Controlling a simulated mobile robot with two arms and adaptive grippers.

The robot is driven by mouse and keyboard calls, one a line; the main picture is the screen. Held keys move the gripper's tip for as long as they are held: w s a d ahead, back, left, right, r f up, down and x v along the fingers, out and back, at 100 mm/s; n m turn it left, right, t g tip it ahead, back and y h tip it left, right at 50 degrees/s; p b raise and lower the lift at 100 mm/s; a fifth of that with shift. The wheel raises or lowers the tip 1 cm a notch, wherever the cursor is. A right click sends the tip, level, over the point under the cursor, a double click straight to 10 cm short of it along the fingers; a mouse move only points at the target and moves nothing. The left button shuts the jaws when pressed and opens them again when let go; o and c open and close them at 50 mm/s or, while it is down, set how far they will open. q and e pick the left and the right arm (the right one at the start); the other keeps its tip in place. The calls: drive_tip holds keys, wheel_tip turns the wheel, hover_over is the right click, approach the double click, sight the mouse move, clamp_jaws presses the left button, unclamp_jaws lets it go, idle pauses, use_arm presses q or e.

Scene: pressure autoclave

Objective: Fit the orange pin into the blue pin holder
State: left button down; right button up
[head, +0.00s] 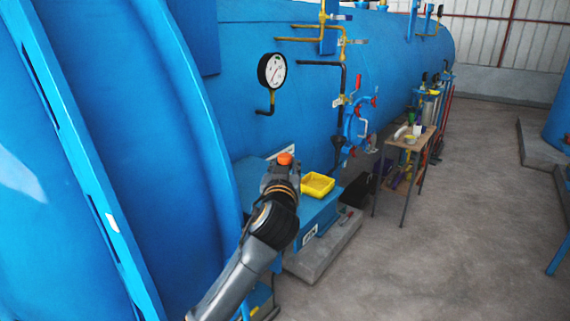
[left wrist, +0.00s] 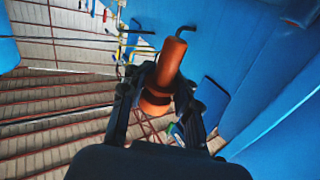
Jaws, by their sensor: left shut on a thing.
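The orange pin (left wrist: 171,58) stands up between the fingers of my left gripper (left wrist: 158,98) in the left wrist view. In the head view only the pin's orange end (head: 285,158) shows above my left gripper (head: 281,174), in front of the big blue vessel. I cannot make out the blue pin holder for certain in either view. My right gripper is not in view.
The blue autoclave vessel (head: 290,95) with a round gauge (head: 272,70) fills the left and middle. A yellow tray (head: 317,185) sits on a blue box (head: 318,212) right of my gripper. A small table (head: 408,141) stands farther back.

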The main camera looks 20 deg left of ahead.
use_arm(q)
wheel_tip(320, 180, down, 4)
drive_tip(key=shift+r+b, duration=0.2)
drive_tip(key=shift+b, duration=0.95)
drive_tip(key=shift+f, duration=0.25)
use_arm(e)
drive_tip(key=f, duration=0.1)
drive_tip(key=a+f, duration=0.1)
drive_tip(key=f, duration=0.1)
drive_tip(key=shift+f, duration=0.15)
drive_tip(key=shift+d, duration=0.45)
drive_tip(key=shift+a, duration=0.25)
use_arm(q)
drive_tip(key=shift+f, duration=0.15)
drive_tip(key=shift+f+b, duration=0.35)
drive_tip(key=shift+b, duration=0.15)
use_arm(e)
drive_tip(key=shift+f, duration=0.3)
use_arm(q)
drive_tip(key=shift+f+b, duration=1.45)
drive_tip(key=shift+f, duration=0.4)
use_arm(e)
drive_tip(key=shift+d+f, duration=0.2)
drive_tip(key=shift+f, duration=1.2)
use_arm(q)
drive_tip(key=c, duration=0.9)
unclamp_jaws()
